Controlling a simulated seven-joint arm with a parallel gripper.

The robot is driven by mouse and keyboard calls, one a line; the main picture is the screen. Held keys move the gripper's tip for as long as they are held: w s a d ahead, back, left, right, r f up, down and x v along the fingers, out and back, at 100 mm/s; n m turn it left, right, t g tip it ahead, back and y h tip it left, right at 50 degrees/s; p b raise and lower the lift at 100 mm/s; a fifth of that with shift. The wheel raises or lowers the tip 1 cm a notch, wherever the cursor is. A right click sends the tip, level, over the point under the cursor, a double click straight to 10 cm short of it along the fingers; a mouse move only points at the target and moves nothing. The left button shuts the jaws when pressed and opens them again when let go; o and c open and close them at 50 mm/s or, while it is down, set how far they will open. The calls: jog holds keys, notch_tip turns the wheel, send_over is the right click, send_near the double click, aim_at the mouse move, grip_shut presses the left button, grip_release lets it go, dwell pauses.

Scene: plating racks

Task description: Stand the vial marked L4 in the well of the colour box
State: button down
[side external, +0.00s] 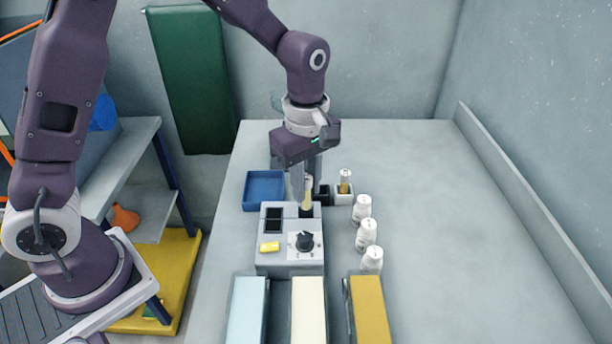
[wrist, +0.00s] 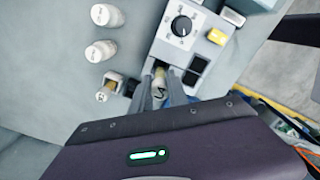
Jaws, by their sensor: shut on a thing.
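The colour box (side external: 290,265) is a grey unit with a black dial (side external: 305,241), dark windows and a yellow block on top. My gripper (side external: 306,190) is shut on a vial with pale yellow contents (side external: 308,192), held roughly upright at the back right of the box. In the wrist view the vial (wrist: 158,90) sits between the fingers, beside the dark well (wrist: 157,66) of the colour box. I cannot tell whether its bottom is inside the well or above it. No mark can be read on it.
Another vial (side external: 345,177) stands in a small holder to the right. Several white bottles (side external: 366,233) line the box's right side. A blue tray (side external: 264,190) lies behind left. Pale blue, cream and yellow racks (side external: 370,312) stand in front. The table's right side is clear.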

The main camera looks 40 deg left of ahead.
aim_at(304, 209)
jog(key=shift+f, duration=2.2)
jog(key=shift+s+f, duration=0.15)
jog(key=shift+f, duration=0.35)
jog(key=c, duration=1.2)
grip_release()
jog(key=r, duration=0.7)
jog(key=shift+w, duration=0.35)
jog(key=shift+r, duration=0.55)
